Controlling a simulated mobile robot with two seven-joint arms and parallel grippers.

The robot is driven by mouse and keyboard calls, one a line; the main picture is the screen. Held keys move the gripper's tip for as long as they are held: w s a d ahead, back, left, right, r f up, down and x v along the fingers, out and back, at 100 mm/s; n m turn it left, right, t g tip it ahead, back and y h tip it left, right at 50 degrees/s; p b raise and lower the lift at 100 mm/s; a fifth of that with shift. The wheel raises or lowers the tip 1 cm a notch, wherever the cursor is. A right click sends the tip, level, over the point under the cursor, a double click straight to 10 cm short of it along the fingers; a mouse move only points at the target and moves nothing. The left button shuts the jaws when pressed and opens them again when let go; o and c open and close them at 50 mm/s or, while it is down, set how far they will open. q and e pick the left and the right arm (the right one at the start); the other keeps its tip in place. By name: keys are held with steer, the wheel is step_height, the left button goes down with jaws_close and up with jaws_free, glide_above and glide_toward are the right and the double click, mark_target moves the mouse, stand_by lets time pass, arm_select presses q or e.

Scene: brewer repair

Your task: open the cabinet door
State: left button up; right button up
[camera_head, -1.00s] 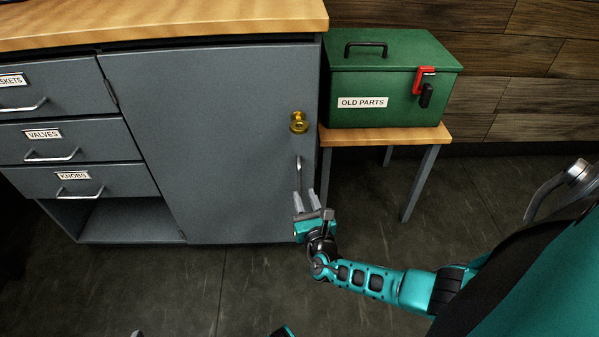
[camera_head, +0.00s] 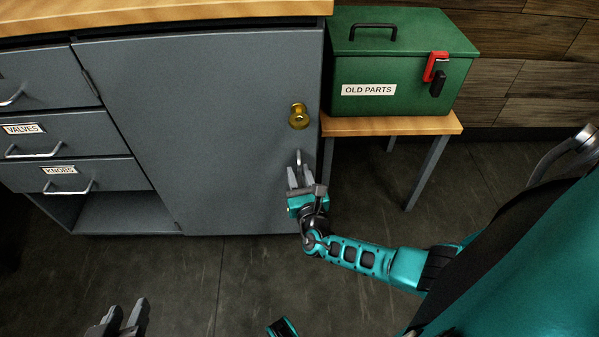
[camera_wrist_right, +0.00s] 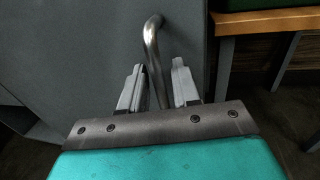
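The grey cabinet door (camera_head: 200,130) is shut flush with the cabinet front. Its vertical metal handle (camera_head: 299,157) is near the door's right edge, below a brass lock (camera_head: 299,116). My right gripper (camera_head: 299,178) is at the lower part of the handle. In the right wrist view, the handle (camera_wrist_right: 153,45) stands between the two fingers of my right gripper (camera_wrist_right: 158,85), which are apart with gaps on both sides. My left gripper (camera_head: 124,312) is low at the left, over the floor, empty, with its fingers apart.
Drawers labelled VALVES (camera_head: 25,140) and KNOBS (camera_head: 70,180) are left of the door, above an open shelf. A green OLD PARTS box (camera_head: 400,70) stands on a small wooden table (camera_head: 390,123) at the right. The floor (camera_head: 215,270) before the door is clear.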

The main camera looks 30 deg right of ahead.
jaws_close()
stand_by(0.3)
steer(key=shift+a, duration=0.15)
